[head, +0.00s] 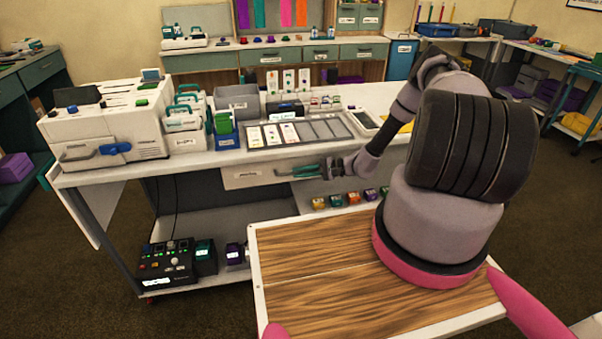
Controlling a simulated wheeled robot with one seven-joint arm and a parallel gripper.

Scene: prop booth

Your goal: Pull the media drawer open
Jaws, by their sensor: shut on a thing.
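The arm reaches in from the right and hides the area right of the gripper.
The bench top (225,160) carries a white machine (105,130), bins, and a sample tray (300,131). My wooden-topped base is close in front. Floor is open at left.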

